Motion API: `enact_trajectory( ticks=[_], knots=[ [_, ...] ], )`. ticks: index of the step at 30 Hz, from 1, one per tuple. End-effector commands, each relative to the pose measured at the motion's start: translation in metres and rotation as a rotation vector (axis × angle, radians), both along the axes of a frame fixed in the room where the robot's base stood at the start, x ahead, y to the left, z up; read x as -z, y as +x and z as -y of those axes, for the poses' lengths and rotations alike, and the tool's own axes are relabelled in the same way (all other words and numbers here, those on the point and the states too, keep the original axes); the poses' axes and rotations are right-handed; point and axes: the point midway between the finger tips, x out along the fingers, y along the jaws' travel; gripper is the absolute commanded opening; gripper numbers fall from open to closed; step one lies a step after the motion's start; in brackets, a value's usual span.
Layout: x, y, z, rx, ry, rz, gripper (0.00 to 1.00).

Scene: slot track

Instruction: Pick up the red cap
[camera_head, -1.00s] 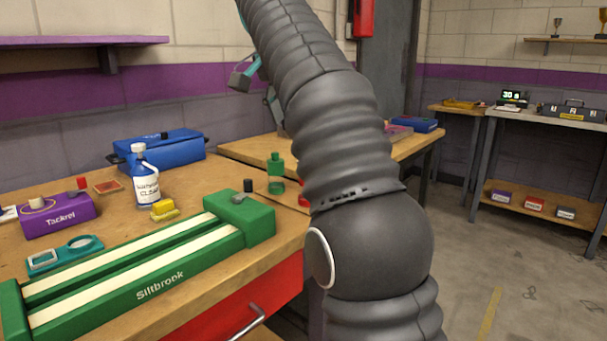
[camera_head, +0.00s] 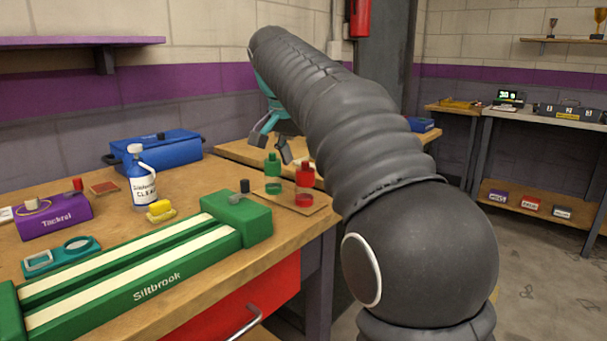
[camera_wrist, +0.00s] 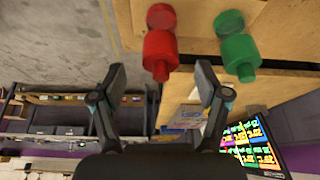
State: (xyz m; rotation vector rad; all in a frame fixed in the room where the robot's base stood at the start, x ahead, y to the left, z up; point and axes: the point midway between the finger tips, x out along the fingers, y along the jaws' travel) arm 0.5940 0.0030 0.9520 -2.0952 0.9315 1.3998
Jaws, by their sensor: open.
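A red cap (camera_head: 305,175), a wide cylinder with a narrower top, stands above a red disc-like part on a small board on the bench. Whether clear material joins the two parts is hard to tell. In the wrist view the red cap (camera_wrist: 160,52) points its narrow end toward the space between my fingers. My gripper (camera_head: 274,143) is open and empty, above and behind the caps in the head view. In the wrist view my gripper (camera_wrist: 162,80) has its fingers wide apart, with the red cap beyond them, roughly centred.
A similar green cap (camera_head: 272,165) stands close left of the red one; it shows right of it in the wrist view (camera_wrist: 238,50). A green Siltbrook track (camera_head: 160,262), a white-and-blue bottle (camera_head: 143,180) and a purple Tackrel box (camera_head: 60,216) with a red knob stand left.

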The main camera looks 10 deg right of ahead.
Motion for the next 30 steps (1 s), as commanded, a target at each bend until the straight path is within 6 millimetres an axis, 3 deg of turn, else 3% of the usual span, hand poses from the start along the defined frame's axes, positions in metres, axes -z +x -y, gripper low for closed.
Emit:
enact_trajectory(
  ticks=[6,14,19,30],
  knots=[
    [0.021,0.006,0.007,0.0,0.0,-0.001,0.75],
    [0.023,0.006,0.007,0.0,0.0,0.0,0.75],
    [0.022,0.006,0.007,0.0,0.0,0.0,0.32],
    [0.022,0.006,0.007,0.0,0.0,0.0,0.27]
  ],
)
